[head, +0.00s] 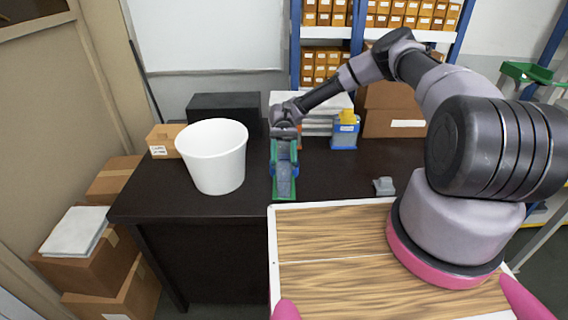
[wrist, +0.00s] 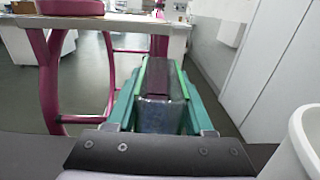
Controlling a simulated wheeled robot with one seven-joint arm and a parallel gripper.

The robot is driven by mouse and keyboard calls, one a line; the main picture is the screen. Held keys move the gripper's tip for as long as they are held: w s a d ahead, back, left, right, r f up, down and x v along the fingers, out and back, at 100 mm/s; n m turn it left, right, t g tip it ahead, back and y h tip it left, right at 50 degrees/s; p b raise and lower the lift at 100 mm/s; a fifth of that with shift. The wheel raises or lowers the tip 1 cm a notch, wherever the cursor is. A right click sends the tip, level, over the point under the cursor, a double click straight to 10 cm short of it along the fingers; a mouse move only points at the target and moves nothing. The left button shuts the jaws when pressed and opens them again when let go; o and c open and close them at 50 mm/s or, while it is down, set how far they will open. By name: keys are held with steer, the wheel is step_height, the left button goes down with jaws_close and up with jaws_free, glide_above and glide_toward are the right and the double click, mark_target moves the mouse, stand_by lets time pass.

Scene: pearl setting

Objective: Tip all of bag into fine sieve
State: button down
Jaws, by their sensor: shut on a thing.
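My gripper (head: 284,172) reaches down over the dark table, to the right of a white tub. It is shut on a greyish, see-through bag-like thing with green edges (head: 284,190). In the wrist view the bag (wrist: 160,116) sits between the teal fingers of my gripper (wrist: 158,108), and it looks dark inside. The white round tub (head: 214,160) stands upright and is open at the top. Its rim also shows at the right edge of the wrist view (wrist: 305,140). I see no mesh, so I cannot tell whether this tub is the fine sieve. The tub's inside bottom is hidden.
A blue container with a yellow top (head: 345,132) and a small grey object (head: 384,186) stand on the table (head: 150,200). A black box (head: 225,112) and a small carton (head: 164,140) are behind the tub. A wood-topped surface (head: 330,255) lies in front.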

steer(key=shift+w+d, duration=0.1)
steer(key=shift+d, duration=0.15)
